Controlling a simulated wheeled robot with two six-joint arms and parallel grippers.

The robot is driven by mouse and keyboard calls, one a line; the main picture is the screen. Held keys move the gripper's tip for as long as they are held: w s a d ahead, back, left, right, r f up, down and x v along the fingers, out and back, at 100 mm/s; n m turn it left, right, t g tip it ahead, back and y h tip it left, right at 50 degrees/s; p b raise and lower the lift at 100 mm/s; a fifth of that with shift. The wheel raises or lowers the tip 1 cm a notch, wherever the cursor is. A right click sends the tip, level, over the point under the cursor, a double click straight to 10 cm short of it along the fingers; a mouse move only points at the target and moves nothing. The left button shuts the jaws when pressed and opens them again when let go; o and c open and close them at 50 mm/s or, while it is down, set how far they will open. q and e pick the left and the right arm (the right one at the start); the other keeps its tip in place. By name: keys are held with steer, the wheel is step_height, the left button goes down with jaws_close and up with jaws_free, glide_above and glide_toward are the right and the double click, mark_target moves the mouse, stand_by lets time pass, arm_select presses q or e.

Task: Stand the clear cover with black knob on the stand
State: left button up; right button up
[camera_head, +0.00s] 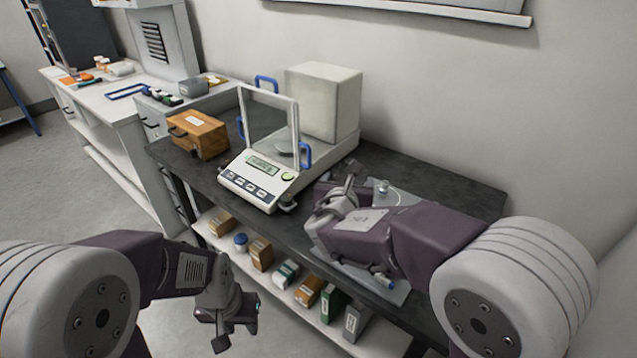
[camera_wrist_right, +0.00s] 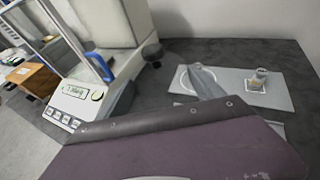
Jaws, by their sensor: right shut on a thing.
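I cannot make out the clear cover with its black knob for certain in either view. A small dark round thing (camera_wrist_right: 152,50) shows behind the balance's right edge in the right wrist view; I cannot tell what it is. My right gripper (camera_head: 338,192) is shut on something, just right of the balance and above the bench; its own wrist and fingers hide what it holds. A grey tray (camera_wrist_right: 275,95) lies on the bench beyond it, with a white ring (camera_wrist_right: 183,82) partly hidden. I cannot tell whether the ring is the stand. My left gripper (camera_head: 236,326) is open and empty, low before the bench.
The balance (camera_head: 262,182) has a clear shield with blue handles, and a pale box (camera_head: 322,98) is behind it. A small clear vessel (camera_head: 382,187) stands on the tray. A brown box (camera_head: 197,134) is left. Several boxes fill the shelf below. The bench's back right is bare.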

steer(key=w+a+f, duration=0.1)
steer(key=w+f, duration=0.1)
steer(key=f, duration=0.1)
steer(key=w+a+f+b, duration=0.1)
steer(key=w+f, duration=0.2)
steer(key=w+a+f, duration=0.1)
steer(key=w+f, duration=0.1)
steer(key=f, duration=0.1)
steer(key=shift+w+a, duration=0.15)
steer(key=shift+w, duration=0.05)
steer(key=shift+f, duration=0.1)
steer(key=shift+f+b, duration=0.2)
steer(key=shift+b, duration=0.15)
steer(key=o, duration=1.4)
steer(key=shift+r, duration=0.1)
